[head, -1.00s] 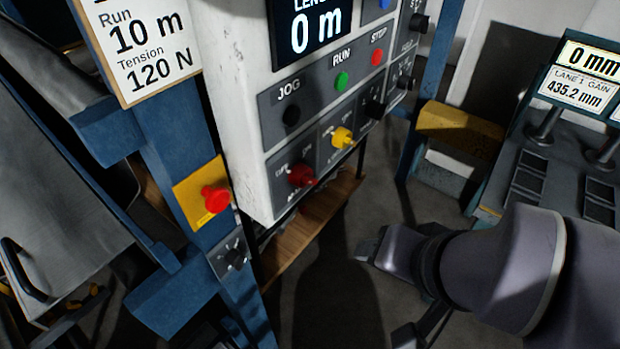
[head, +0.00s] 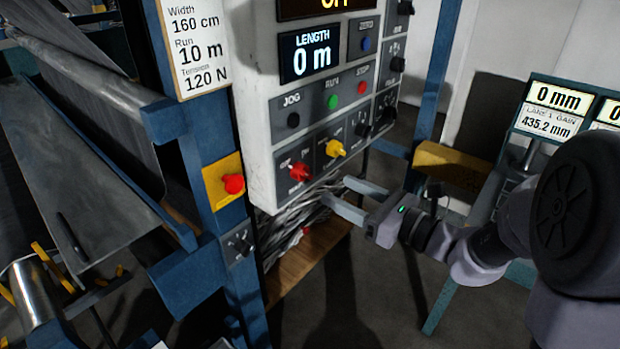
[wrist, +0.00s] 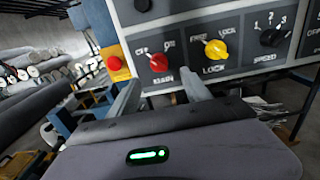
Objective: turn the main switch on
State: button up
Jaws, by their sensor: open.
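The main switch is a red rotary knob (head: 300,172) at the lower left of the white control box, with OFF at its left and ON at its right. In the wrist view, the red knob (wrist: 158,62) is labelled MAIN and its pointer appears tilted up-left, towards OFF. My gripper (head: 337,190) is open and empty, in front of the box, lower and to the right of the knob in the head view. In the wrist view my gripper's (wrist: 158,81) two fingers reach towards the panel, either side of the knob, with no visible contact.
A yellow LOCK knob (wrist: 216,50) sits right of the red one, close to the right finger. A black speed dial (wrist: 270,37) is further right. A red emergency button (head: 233,184) is on the blue post at left. Run (head: 333,101) and stop (head: 361,88) buttons are above.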

aim_at(309, 176)
jog(key=b+x, duration=0.1)
jog(key=x, duration=0.8)
jog(key=shift+a, duration=0.15)
grip_shut()
